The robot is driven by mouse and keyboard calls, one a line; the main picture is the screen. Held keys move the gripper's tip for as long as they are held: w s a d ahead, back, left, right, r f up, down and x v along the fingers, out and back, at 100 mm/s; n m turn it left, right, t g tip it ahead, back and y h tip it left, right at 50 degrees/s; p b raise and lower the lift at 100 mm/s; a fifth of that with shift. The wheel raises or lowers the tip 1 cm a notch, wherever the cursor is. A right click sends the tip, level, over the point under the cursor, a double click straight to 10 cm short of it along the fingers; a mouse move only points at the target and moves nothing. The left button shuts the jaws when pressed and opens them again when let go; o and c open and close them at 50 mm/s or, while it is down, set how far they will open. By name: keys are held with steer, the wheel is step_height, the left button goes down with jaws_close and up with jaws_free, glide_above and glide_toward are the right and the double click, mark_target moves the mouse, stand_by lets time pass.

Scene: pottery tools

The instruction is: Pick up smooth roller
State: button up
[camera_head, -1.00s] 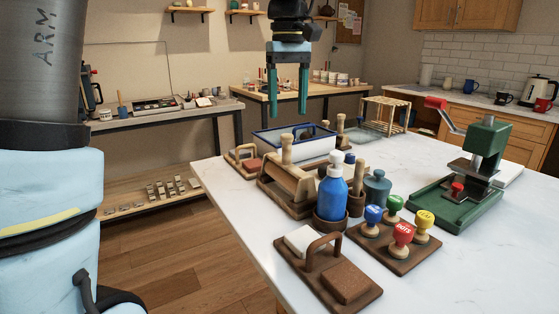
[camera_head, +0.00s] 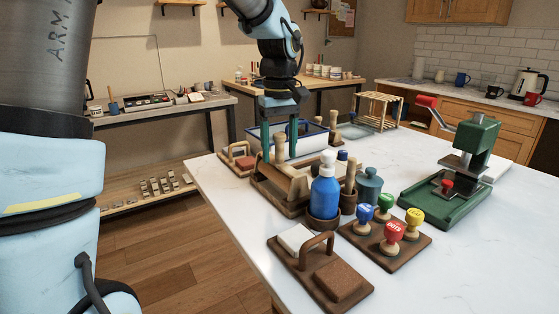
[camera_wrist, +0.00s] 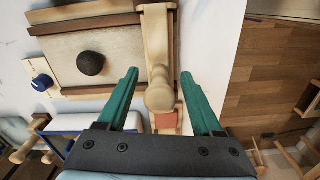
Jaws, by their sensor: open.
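My gripper (camera_head: 278,153) is open and points down over that end of the caddy, with green fingers on either side of the handle. In the wrist view, a round-ended wooden handle (camera_wrist: 160,97) shows in the gap between the open fingers (camera_wrist: 160,75). I cannot tell whether either finger touches it.
A blue bottle (camera_head: 325,188) and a teal jar (camera_head: 369,187) stand close by the caddy. A stamp board (camera_head: 386,250), a brown tool tray (camera_head: 319,283) and a green press (camera_head: 462,190) are nearer or to the right. A blue-rimmed tray (camera_head: 312,140) lies behind.

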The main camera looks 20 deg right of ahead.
jaws_close()
stand_by(0.5)
stand_by(0.9)
